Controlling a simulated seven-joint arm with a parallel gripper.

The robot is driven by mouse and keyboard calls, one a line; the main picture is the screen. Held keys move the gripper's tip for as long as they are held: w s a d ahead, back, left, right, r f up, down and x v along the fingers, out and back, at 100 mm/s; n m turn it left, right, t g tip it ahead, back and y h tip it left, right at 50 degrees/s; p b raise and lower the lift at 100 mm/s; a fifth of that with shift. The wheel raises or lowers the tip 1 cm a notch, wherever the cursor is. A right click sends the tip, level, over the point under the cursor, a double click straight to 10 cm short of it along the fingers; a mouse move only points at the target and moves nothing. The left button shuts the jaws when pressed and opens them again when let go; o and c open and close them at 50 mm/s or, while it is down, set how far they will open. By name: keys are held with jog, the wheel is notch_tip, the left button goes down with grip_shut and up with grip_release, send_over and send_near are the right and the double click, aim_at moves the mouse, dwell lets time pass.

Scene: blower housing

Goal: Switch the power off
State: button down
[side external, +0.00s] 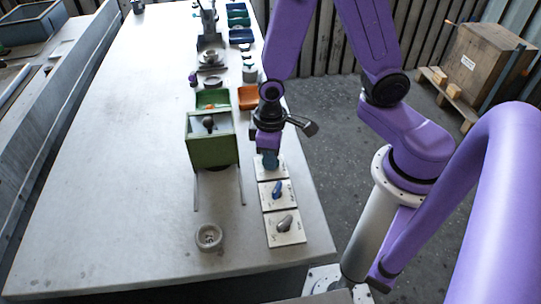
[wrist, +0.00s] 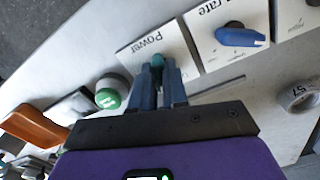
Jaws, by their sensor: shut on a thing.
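The panel labelled "Power" (wrist: 133,58) is a white plate with a teal knob (wrist: 157,61). In the side view the teal knob (side external: 270,161) is at the far end of a row of three white plates near the table's right edge. My gripper (wrist: 159,72) points down over this plate, its blue fingers shut on either side of the teal knob. In the side view my gripper (side external: 269,152) hides part of the knob and plate. The knob's pointer direction cannot be told.
A "rate" plate with a blue knob (wrist: 240,37) adjoins the Power plate. A grey knob (side external: 285,223) is on the nearest plate. A green box (side external: 210,151) stands left of my gripper; a small ring-shaped cup (side external: 209,237) is nearer. The table's left side is clear.

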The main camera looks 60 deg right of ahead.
jog(key=shift+n, duration=0.7)
jog(key=n, duration=0.3)
jog(key=shift+a+n, duration=0.1)
jog(key=shift+n, duration=0.3)
jog(key=shift+w+n, duration=0.1)
jog(key=shift+n, duration=0.4)
jog(key=n, duration=0.4)
jog(key=c, duration=1.2)
grip_release()
jog(key=shift+c, duration=0.2)
